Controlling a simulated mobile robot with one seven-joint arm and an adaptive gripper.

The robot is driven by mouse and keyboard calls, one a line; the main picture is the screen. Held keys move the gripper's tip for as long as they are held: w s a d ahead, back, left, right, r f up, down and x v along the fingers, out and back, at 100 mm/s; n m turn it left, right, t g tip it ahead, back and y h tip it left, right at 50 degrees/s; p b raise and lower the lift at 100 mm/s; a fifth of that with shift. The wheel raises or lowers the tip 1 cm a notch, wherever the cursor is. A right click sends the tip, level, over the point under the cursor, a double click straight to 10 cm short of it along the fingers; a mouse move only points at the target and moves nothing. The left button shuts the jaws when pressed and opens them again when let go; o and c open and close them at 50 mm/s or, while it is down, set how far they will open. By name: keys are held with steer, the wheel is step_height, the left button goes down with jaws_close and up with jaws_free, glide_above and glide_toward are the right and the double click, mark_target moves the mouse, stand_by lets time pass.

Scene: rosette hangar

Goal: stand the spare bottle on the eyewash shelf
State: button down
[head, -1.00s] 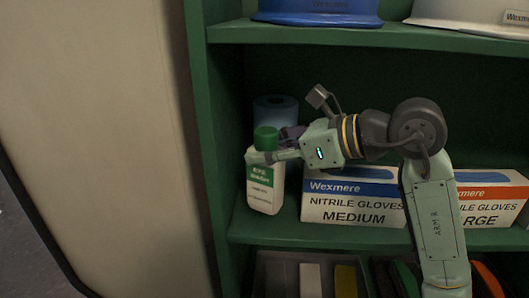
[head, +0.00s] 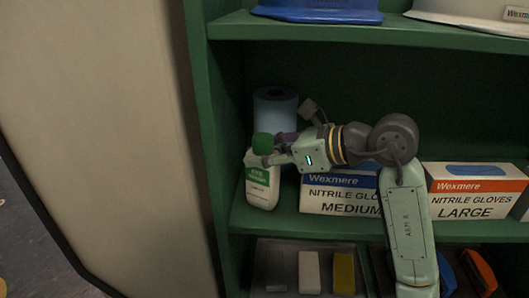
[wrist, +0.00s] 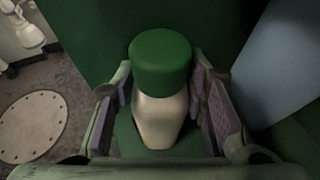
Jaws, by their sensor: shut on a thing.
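The spare bottle (head: 262,186) is white with a green cap and a green-and-white eye wash label. My gripper (head: 272,158) is shut on it just below the cap, reaching in from the right. The bottle looks close to upright at the left end of the green shelf (head: 285,224). I cannot tell whether its base touches the shelf board. In the wrist view the bottle (wrist: 160,118) sits between my two finger pads, cap towards the camera; its base is hidden.
A blue roll (head: 275,108) stands behind the bottle. A medium nitrile glove box (head: 335,195) is close on its right, and a large glove box (head: 470,195) is further right. The cabinet's green side wall (head: 215,150) is close on the left. Helmets (head: 318,12) sit on the shelf above.

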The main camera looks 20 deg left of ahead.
steer(key=c, duration=1)
jaws_free()
steer(key=shift+f, duration=0.1)
steer(key=shift+o, duration=0.2)
steer(key=shift+d+r, duration=0.15)
steer(key=shift+r, duration=0.15)
steer(key=b+v, duration=0.3)
steer(key=v, duration=0.8)
steer(key=shift+d, duration=0.3)
steer(key=shift+r, duration=0.15)
steer(key=shift+d, duration=0.15)
